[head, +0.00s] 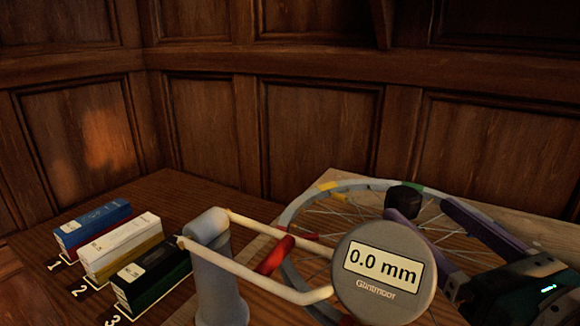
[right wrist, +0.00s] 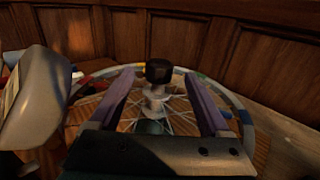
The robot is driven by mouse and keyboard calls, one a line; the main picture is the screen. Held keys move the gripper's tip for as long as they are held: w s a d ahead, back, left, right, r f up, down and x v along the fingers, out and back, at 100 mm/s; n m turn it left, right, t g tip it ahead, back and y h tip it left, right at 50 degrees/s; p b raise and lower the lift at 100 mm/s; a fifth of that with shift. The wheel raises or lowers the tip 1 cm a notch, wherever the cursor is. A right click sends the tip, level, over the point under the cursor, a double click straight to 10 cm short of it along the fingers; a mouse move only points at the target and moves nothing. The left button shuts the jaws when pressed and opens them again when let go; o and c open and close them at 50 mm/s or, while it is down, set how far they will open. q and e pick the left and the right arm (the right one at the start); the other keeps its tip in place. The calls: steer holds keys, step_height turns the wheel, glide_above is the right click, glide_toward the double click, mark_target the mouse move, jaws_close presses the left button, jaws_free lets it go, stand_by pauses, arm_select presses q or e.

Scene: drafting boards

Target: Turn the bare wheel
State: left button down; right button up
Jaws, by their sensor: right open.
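The bare wheel (head: 297,207) is a grey rim with thin spokes and coloured marks, lying roughly flat on a light board at the right of the head view. Its rim also shows in the right wrist view (right wrist: 240,112). My right gripper (right wrist: 160,82) is open, with purple fingers either side of the hub post. I cannot tell if they touch it. My left gripper is out of view.
A round gauge (head: 384,272) reading 0.0 mm stands in front of the wheel, on a grey post (head: 215,275) with cream arms and a red piece. Boxes in blue (head: 92,222), white (head: 122,240) and black (head: 150,275) sit at numbered marks 1 to 3 on the left. Panelled walls close off the back.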

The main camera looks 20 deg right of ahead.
steer(key=w+p, duration=0.1)
steer(key=w, duration=0.7)
steer(key=shift+w+d, duration=0.3)
jaws_close()
stand_by(0.3)
stand_by(0.4)
